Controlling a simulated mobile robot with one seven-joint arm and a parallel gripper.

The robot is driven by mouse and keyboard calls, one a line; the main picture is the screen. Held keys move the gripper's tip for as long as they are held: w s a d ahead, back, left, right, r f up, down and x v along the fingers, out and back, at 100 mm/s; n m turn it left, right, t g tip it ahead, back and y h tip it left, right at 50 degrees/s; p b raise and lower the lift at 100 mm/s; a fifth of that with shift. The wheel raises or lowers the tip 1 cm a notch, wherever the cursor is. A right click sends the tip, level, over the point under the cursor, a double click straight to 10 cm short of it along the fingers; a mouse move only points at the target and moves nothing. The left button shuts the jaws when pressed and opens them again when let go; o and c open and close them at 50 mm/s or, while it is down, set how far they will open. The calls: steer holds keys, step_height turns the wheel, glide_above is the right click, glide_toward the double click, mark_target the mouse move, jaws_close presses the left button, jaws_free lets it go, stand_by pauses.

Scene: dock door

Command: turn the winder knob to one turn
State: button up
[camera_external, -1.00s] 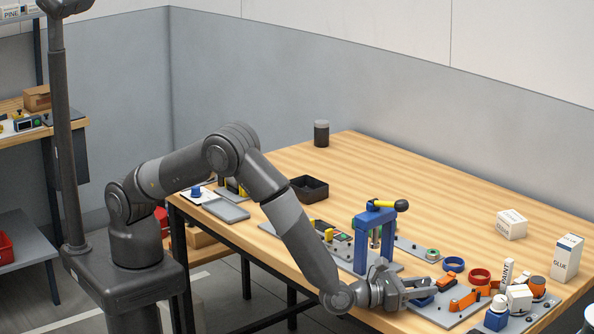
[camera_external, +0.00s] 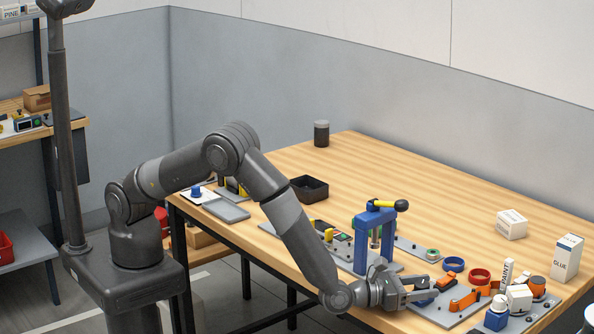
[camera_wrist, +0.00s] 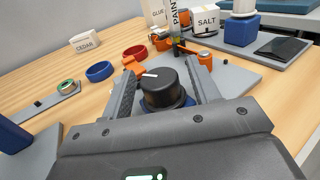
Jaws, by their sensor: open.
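The winder knob (camera_wrist: 164,90) is a round black knob with a white pointer mark on its top, on a blue base. My gripper (camera_wrist: 160,68) is open, with one finger on each side of the knob. Whether the fingers touch its sides I cannot tell. In the external view my gripper (camera_external: 424,289) is low over the grey plate (camera_external: 432,313) at the table's near edge. There the fingers and wrist hide much of the knob.
An orange lever part (camera_wrist: 133,66) stands just beyond the knob. A blue ring (camera_wrist: 100,71) and a red ring (camera_wrist: 134,52) lie past the plate. A blue frame with a yellow handle (camera_external: 375,235) stands left of my gripper. The table's far middle is clear.

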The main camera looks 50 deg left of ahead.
steer(key=v, duration=1)
steer(key=shift+s+a, duration=0.2)
steer(key=shift+s, duration=0.15)
steer(key=shift+s+d+r+n+t+y, duration=0.15)
steer(key=shift+s+d+n+t+y, duration=0.25)
steer(key=shift+y, duration=0.2)
steer(key=shift+s+d+r+n+t+y, duration=0.15)
steer(key=shift+d+n+t+y, duration=0.15)
steer(key=shift+d+n+y, duration=0.25)
steer(key=w+d+y, duration=0.1)
steer(key=w, duration=0.2)
steer(key=w+d+n+y, duration=0.1)
steer(key=w, duration=0.2)
steer(key=w+d+y, duration=0.1)
steer(key=w, duration=0.1)
steer(key=shift+w+d+n+t, duration=0.15)
steer(key=shift+w+n+t, duration=0.1)
steer(key=shift+w+t, duration=0.15)
steer(key=shift+c, duration=0.6)
